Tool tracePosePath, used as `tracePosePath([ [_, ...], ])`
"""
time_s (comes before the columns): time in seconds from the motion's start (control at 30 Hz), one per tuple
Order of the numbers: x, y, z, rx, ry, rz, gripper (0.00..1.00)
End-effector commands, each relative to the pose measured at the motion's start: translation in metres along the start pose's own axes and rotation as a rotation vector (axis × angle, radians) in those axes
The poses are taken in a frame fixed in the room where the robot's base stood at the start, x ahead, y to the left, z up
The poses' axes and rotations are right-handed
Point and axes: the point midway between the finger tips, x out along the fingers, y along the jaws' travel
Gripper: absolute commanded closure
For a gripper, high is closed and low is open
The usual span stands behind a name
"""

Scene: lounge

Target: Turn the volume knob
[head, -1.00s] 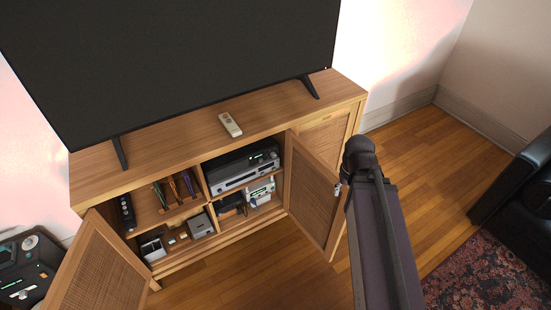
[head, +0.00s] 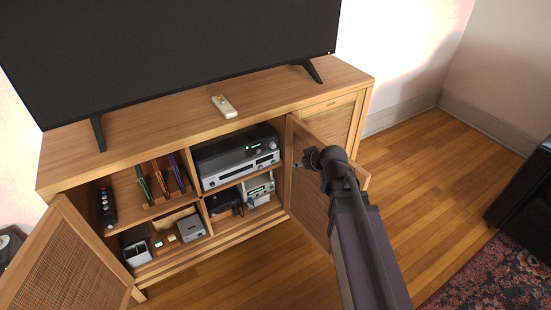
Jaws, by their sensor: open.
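The silver-and-black receiver (head: 238,165) sits on the upper right shelf of the open cabinet, with a small green display lit on its front. A small round knob (head: 272,146) shows at the right of its front, too small to tell which way it points. My gripper (head: 298,164) shows small at the end of my arm, in front of the open right door and to the right of the receiver. It is open and appears empty, apart from the knob. Its fingers are hard to make out.
The right door (head: 308,195) stands open beside the receiver; the left door (head: 68,265) is open too. A TV (head: 170,55) and a pale remote (head: 224,106) are on the cabinet top (head: 160,125). Wooden floor (head: 430,170) is clear to the right.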

Motion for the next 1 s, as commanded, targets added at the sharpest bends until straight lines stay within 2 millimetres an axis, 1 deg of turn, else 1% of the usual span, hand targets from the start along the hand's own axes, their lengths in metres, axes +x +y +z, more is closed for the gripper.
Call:
tracePosePath([
  [0.03,0.018,-0.002,0.005,-0.024,0.039,0.005,0.49],
  [0.1,0.03,-0.003,0.0,-0.058,0.098,0.018,0.49],
  [0.3,0.056,-0.005,-0.011,-0.135,0.239,0.067,0.49],
  [0.4,0.064,-0.005,-0.015,-0.161,0.287,0.091,0.49],
  [0.6,0.07,-0.005,-0.021,-0.186,0.336,0.121,0.49],
  [1.0,0.07,-0.005,-0.023,-0.189,0.342,0.125,0.49],
])
